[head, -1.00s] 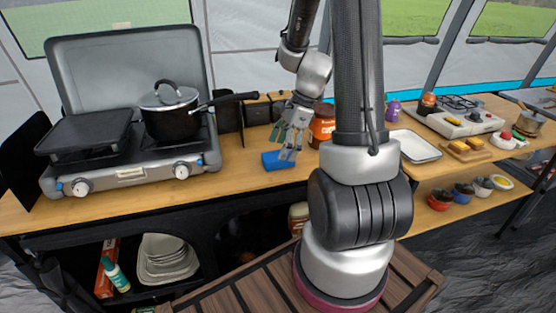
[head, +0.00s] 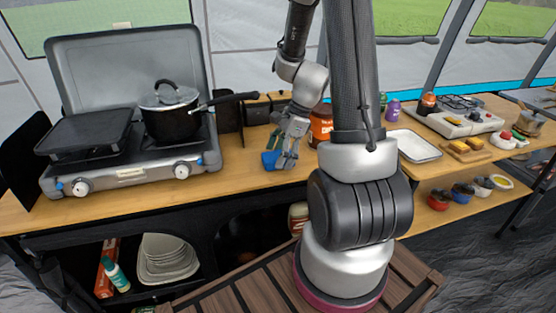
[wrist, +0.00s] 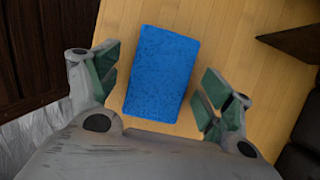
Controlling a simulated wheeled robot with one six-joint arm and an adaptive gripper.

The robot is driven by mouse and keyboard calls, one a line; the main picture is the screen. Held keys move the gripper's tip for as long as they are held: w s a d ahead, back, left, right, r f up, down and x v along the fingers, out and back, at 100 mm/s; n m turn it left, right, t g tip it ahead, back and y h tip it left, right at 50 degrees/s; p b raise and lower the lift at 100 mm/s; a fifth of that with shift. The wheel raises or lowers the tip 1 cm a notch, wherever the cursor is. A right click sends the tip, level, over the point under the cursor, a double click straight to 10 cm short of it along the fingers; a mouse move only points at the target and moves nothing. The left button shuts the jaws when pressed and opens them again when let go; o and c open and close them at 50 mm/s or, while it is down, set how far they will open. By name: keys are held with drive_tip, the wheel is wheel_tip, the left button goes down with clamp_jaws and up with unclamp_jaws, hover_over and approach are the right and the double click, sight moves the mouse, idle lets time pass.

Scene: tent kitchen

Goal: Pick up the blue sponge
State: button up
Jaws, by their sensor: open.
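The blue sponge (wrist: 162,72) is a flat rectangular block on the wooden table. In the wrist view it lies between the open fingers of my gripper (wrist: 159,88), with a gap on each side. In the head view the blue sponge (head: 268,160) is near the table's front edge, partly hidden behind my gripper (head: 278,160). The gripper points down at the sponge with its fingers apart, holding nothing. I cannot tell how high the fingertips are above the table.
A camping stove (head: 130,175) with a lidded pot (head: 170,115) stands to the left, its handle reaching toward my arm. An orange-labelled jar (head: 320,130) stands just right of the gripper. A white tray (head: 414,146) is further right. The table's front edge is close to the sponge.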

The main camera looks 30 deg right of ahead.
drive_tip(key=c, duration=0.9)
drive_tip(key=shift+o, duration=0.2)
wheel_tip(320, 180, up, 10)
drive_tip(key=shift+r, duration=0.25)
